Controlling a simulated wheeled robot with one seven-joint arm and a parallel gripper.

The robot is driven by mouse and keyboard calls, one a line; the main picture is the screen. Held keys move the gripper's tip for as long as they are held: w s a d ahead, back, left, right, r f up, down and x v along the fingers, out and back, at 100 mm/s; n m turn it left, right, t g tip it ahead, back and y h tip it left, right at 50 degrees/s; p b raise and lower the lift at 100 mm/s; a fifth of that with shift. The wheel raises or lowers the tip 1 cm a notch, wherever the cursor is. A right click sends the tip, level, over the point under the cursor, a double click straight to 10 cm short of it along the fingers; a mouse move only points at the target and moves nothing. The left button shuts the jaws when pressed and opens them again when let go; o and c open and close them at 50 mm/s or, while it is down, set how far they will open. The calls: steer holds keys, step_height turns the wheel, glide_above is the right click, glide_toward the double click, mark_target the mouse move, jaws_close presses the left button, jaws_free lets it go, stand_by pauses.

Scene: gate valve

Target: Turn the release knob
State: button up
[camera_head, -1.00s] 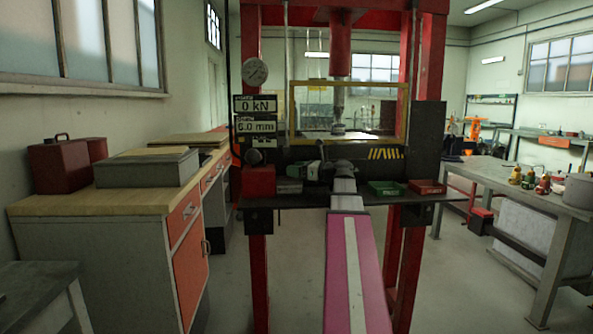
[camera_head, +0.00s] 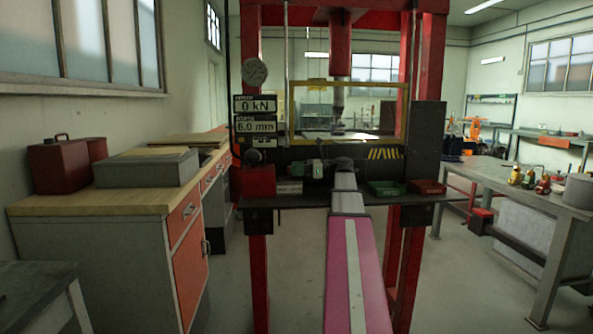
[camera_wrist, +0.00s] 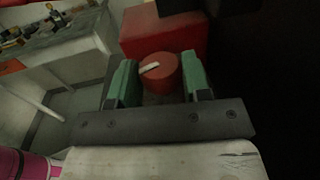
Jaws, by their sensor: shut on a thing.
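The release knob (camera_wrist: 160,76) is a red round knob with a white pointer mark, seen in the wrist view between my two green fingers. It lies in front of a red box (camera_wrist: 165,34). My gripper (camera_wrist: 160,86) is shut on the knob, one finger on each side, though in this view thin gaps seem to show beside it. In the head view, my gripper (camera_head: 317,169) is at the press table, left of my arm's end, pointing toward the red box (camera_head: 258,181). The knob cannot be made out in the head view.
The red press frame (camera_head: 427,60) stands around the workspace, with a yellow-framed guard (camera_head: 407,112) above my gripper. Displays (camera_head: 255,105) read 0 kN and 6.0 mm. Green (camera_head: 386,188) and red (camera_head: 428,187) trays sit right of my arm.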

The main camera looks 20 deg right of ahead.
steer(key=shift+n+g, duration=0.3)
steer(key=shift+g, duration=0.1)
steer(key=o, duration=0.9)
steer(key=shift+o, duration=0.2)
steer(key=shift+r, duration=0.1)
step_height(320, 180, up, 4)
steer(key=shift+r, duration=0.1)
steer(key=s+a+r, duration=0.2)
steer(key=a+r, duration=0.4)
steer(key=a, duration=0.5)
steer(key=shift+s+a+r, duration=0.15)
steer(key=shift+s+r, duration=0.15)
steer(key=shift+s, duration=0.1)
